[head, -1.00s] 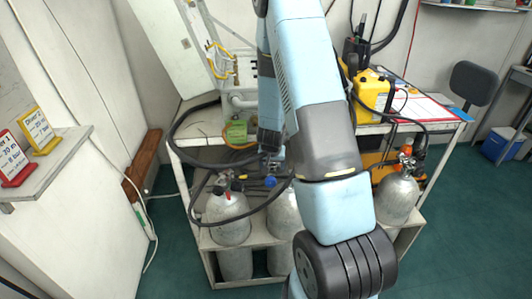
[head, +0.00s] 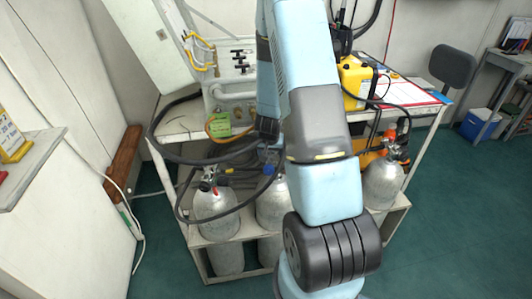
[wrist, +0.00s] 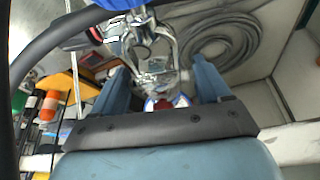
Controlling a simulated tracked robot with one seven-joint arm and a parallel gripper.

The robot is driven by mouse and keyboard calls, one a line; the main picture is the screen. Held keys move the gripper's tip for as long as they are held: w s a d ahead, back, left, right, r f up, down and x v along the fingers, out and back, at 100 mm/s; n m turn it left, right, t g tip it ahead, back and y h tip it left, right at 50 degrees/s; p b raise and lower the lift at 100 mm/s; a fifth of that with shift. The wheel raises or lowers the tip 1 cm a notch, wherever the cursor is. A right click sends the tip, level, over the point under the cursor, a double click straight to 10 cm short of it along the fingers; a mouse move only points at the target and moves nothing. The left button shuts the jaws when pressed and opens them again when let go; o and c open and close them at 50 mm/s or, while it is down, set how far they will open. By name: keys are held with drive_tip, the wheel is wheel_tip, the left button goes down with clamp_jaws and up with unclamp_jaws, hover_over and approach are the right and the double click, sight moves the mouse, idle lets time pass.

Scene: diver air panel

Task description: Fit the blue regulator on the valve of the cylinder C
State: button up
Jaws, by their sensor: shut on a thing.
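The blue regulator (head: 269,169) hangs by the middle cylinder (head: 271,207) in the head view, partly behind my arm. In the wrist view, its blue part (wrist: 118,4) shows at the top edge, above its metal yoke (wrist: 150,45). My gripper (wrist: 160,72) is shut on the regulator, with the yoke between its blue fingers. Grey cylinders stand in the rack: one at left (head: 215,212), the middle one, and one at right (head: 382,186). I read no letters on them, so I cannot tell which is C. Whether the yoke touches a valve is unclear.
A black hose (wrist: 45,40) arcs along the wrist view's left side. The bench above the rack holds a green block (head: 219,124) and a yellow case (head: 356,83). An orange-topped item (wrist: 48,106) is at left in the wrist view. Open green floor (head: 450,220) lies at right.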

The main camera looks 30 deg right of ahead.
drive_tip(key=shift+s+d, duration=0.35)
drive_tip(key=shift+d, duration=0.2)
drive_tip(key=shift+s+d, duration=0.35)
drive_tip(key=shift+d, duration=0.2)
drive_tip(key=shift+s+d, duration=0.1)
drive_tip(key=shift+s, duration=0.1)
drive_tip(key=shift+f, duration=1.75)
idle(1.7)
drive_tip(key=o, duration=1.5)
drive_tip(key=shift+v, duration=6.8)
